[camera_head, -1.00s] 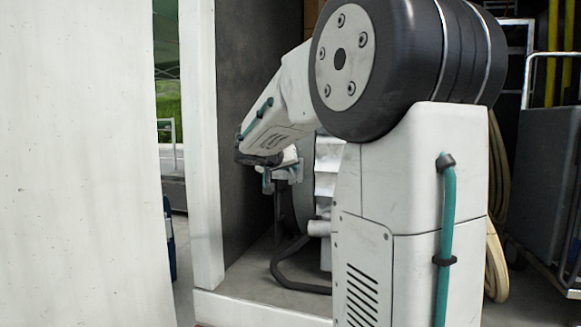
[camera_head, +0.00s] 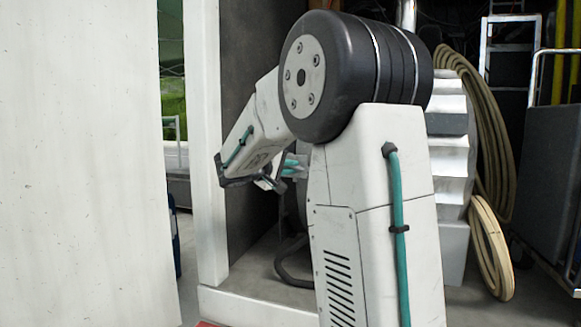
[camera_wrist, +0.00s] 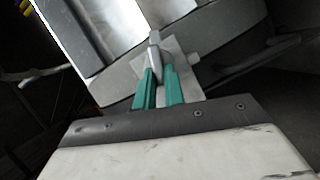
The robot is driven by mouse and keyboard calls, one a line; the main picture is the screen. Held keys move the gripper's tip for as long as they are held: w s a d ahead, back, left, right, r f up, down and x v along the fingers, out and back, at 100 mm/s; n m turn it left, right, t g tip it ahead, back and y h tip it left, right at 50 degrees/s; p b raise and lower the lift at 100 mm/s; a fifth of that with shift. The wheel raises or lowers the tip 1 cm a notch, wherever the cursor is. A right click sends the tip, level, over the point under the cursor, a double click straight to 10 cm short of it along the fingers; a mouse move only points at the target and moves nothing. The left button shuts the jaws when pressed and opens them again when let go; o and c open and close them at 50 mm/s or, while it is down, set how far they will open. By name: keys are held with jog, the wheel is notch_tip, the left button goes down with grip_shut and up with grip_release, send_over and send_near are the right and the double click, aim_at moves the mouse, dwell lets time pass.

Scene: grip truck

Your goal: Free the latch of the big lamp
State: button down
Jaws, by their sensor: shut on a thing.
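In the wrist view my gripper (camera_wrist: 158,78) has its two teal fingers shut on a small grey metal latch lever (camera_wrist: 154,48). The lever stands in front of a pale square plate (camera_wrist: 182,66) on the edge of the lamp's grey housing (camera_wrist: 225,45). A bright white face of the lamp shows above it. In the head view my gripper (camera_head: 292,166) is small and partly hidden by my own arm, and the latch cannot be made out there. A silver finned body (camera_head: 450,155), seemingly part of the lamp, shows behind my arm.
A white post (camera_head: 208,150) and low sill (camera_head: 255,308) frame the space left of my arm. A white panel (camera_head: 80,160) fills the left. Coiled hose (camera_head: 490,150) and a grey cart (camera_head: 548,160) stand at the right. A dark bent tube (camera_head: 290,270) lies low behind my arm.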

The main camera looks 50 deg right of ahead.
jog(key=shift+f+n+h, duration=0.2)
jog(key=shift+n+h, duration=0.1)
jog(key=shift+n, duration=0.4)
jog(key=shift+f+n+h, duration=0.15)
jog(key=shift+n+h, duration=0.15)
jog(key=shift+n, duration=0.4)
jog(key=c, duration=1.5)
grip_release()
jog(key=shift+a, duration=0.1)
jog(key=a, duration=0.7)
jog(key=shift+a, duration=0.35)
jog(key=shift+w+f+n, duration=0.1)
jog(key=shift+n, duration=0.2)
